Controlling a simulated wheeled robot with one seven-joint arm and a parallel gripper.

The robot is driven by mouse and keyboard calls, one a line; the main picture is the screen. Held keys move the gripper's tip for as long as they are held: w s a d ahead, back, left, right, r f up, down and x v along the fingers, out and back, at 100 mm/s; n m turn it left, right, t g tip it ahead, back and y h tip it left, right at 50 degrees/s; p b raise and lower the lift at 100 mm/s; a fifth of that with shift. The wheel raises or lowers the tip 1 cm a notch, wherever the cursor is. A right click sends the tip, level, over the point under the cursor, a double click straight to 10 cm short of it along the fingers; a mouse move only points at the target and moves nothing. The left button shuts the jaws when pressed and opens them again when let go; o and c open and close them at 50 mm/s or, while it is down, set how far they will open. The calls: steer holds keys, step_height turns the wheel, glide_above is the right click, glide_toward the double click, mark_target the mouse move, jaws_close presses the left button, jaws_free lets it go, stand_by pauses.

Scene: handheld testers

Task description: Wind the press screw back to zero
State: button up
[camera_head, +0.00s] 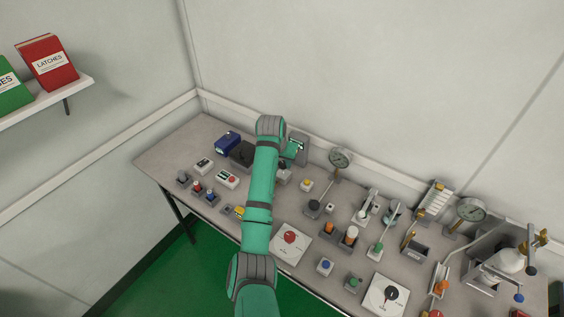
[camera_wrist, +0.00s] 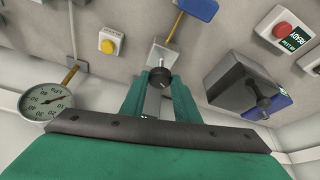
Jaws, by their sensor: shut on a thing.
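My gripper (camera_wrist: 158,90) reaches down between its two green fingers around a small black knob (camera_wrist: 158,77) in the wrist view, and it is shut on that knob. The knob stands on a short metal shaft from a pale grey block (camera_wrist: 164,53), which also shows beside my arm in the head view (camera_head: 284,177). No label or scale shows on the block, so I cannot tell the knob's turn or whether it is the press screw. In the head view my arm hides part of this area, and the fingertips are hard to make out.
A dial gauge (camera_wrist: 45,105) and a yellow button (camera_wrist: 108,42) lie left of the knob in the wrist view. A dark box (camera_wrist: 232,78) and a red button (camera_wrist: 283,30) lie right. Many other testers crowd the grey bench (camera_head: 160,158) in the head view.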

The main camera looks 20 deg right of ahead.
steer(key=o, duration=1)
steer(key=shift+o, duration=0.2)
steer(key=v, duration=1.1)
steer(key=shift+f, duration=0.1)
